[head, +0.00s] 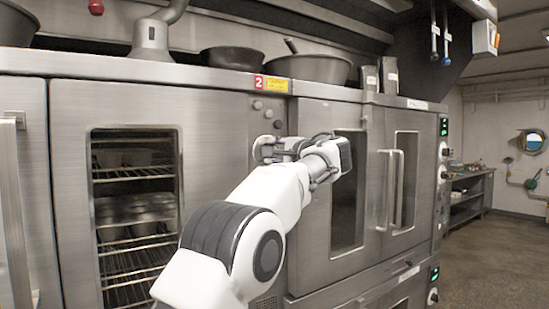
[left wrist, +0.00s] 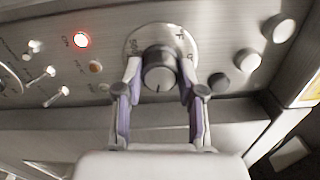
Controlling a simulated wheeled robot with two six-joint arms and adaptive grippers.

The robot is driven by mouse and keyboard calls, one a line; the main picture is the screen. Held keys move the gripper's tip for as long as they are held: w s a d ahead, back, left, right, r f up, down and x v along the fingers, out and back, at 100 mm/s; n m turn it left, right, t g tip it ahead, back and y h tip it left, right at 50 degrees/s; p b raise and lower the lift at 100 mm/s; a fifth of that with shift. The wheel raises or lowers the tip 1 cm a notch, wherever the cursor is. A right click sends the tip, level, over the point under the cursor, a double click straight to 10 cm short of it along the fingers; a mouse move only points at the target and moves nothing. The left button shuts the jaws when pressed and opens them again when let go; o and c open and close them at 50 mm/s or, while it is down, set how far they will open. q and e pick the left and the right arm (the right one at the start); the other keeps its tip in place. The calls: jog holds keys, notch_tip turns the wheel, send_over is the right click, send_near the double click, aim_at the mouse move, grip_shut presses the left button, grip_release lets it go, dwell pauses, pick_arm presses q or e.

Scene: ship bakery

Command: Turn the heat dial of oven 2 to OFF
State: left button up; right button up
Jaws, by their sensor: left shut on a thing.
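Oven 2 (head: 115,95) stands ahead with a red "2" label (head: 258,82) above its control panel in the head view. In the left wrist view the heat dial (left wrist: 159,66) is a dark round knob on a silver scale plate (left wrist: 134,43). A small dark mark shows on the knob's lower edge. My left gripper (left wrist: 159,76) is shut on the knob, one finger on each side. In the head view my left gripper (head: 278,150) is at the panel, partly hidden by its own wrist. The scale lettering is too blurred to read. My right gripper is in neither view.
Several round buttons (left wrist: 247,60) are on the right. Oven door handles (head: 388,190) stick out to the right of my arm.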

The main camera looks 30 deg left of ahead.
pick_arm(q)
jog(key=n+b, duration=0.1)
jog(key=n, duration=0.6)
jog(key=n+b, duration=0.1)
jog(key=n, duration=0.6)
jog(key=n+b, duration=0.1)
jog(key=n, duration=0.6)
jog(key=shift+r, duration=0.25)
jog(key=shift+n, duration=0.3)
jog(key=o, duration=1.1)
jog(key=shift+a+f, duration=0.1)
jog(key=shift+o, duration=0.2)
